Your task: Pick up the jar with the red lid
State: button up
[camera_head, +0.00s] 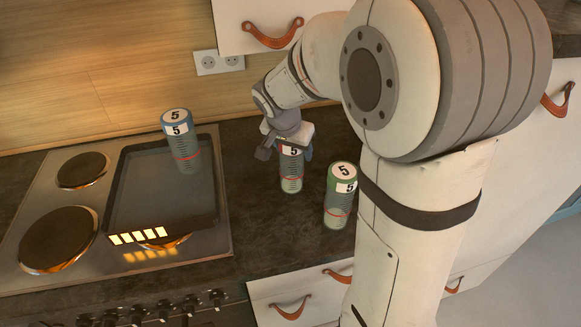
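A jar (291,174) with a "5" label and a thin red line stands upright on the dark counter under my gripper. Its lid is hidden by the gripper, so its colour cannot be told. My gripper (286,152) points down over this jar, with one finger on each side of its top; the left finger appears apart from the jar. No red lid shows in view. A jar with a green lid (341,195) stands to the right, closer to the front edge. A jar with a blue lid (178,140) stands in the dark tray at the left.
The dark tray (133,203) lies on a stove (58,198) with round hotplates and front knobs. A wall socket (218,62) is behind. Drawers with leather pulls (289,308) are below the counter. Counter between tray and jars is clear.

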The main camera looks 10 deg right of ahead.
grip_shut()
dwell(0.4)
jog(key=shift+r, duration=0.15)
